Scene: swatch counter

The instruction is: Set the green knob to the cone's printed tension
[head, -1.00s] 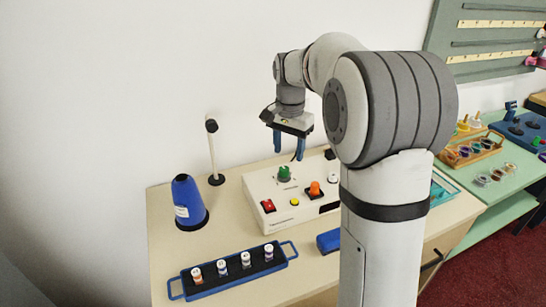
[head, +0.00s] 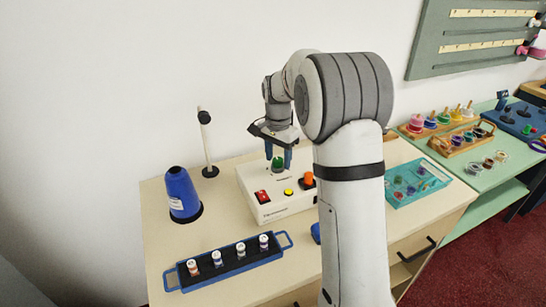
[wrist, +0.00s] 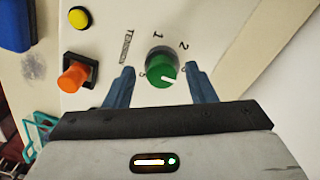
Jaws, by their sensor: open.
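The green knob (head: 277,163) stands on top of a white control box (head: 275,213). In the wrist view the green knob (wrist: 160,68) has a white pointer line directed to the right, toward my right-hand finger. A printed 1 and 2 sit above it beside the word TENSION; other marks near the fingers are partly hidden. My gripper (head: 277,157) is open, with its blue fingers on either side of the knob; in the wrist view gaps show beside it (wrist: 159,76). The blue cone (head: 180,190) stands at the left with a white label, too small to read.
The box also carries a red switch (head: 262,196), a yellow button (head: 288,191) and an orange knob (head: 308,178). A blue tray (head: 226,268) with several spools lies in front. A thin post (head: 207,145) stands behind the cone. A teal tray (head: 425,190) lies right.

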